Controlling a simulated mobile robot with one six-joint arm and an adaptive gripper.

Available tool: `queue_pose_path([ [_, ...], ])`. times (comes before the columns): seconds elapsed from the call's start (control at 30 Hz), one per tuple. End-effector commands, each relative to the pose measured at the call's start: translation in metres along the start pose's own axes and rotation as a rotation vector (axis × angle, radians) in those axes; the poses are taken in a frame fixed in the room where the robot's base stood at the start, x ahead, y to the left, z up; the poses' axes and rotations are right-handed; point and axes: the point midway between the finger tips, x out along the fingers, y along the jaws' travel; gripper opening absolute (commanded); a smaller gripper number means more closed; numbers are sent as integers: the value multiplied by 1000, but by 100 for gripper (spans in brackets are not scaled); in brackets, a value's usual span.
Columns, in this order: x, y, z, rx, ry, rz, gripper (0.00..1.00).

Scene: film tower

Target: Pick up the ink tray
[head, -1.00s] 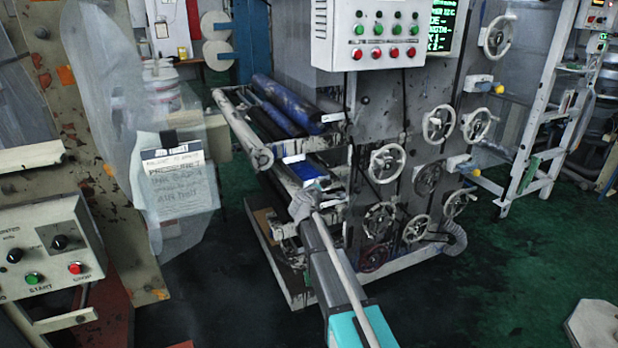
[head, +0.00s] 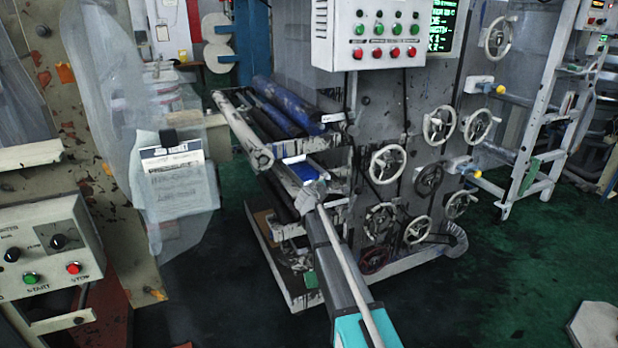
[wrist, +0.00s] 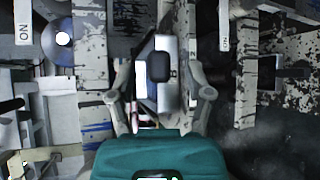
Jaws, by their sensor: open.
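What looks like the ink tray (head: 302,171), a narrow pale tray with blue in it, sits below the blue rollers on the near side of the printing machine. My gripper (head: 312,186) is at its near end; the arm hides part of that end. In the wrist view my gripper (wrist: 163,95) is open, its two fingers spread apart. A pale part with a dark square block (wrist: 159,66) shows between and beyond the fingertips. It may be the tray's end; I cannot tell whether the fingers touch it.
The machine's side panel (head: 385,110) with several handwheels stands right of my arm, under a white control box (head: 368,35). A control panel (head: 45,245) and hanging film (head: 120,110) are at left. Dark green floor (head: 500,290) is open at right.

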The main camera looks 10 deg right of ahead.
Motion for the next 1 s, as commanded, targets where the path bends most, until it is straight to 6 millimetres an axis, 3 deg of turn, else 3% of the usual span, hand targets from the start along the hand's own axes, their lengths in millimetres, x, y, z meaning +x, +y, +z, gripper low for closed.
queue_pose_path([
  [0.2,16,0,0,0,0,0,66],
  [0.77,16,0,0,0,0,0,66],
  [1.0,16,0,0,0,0,0,21],
])
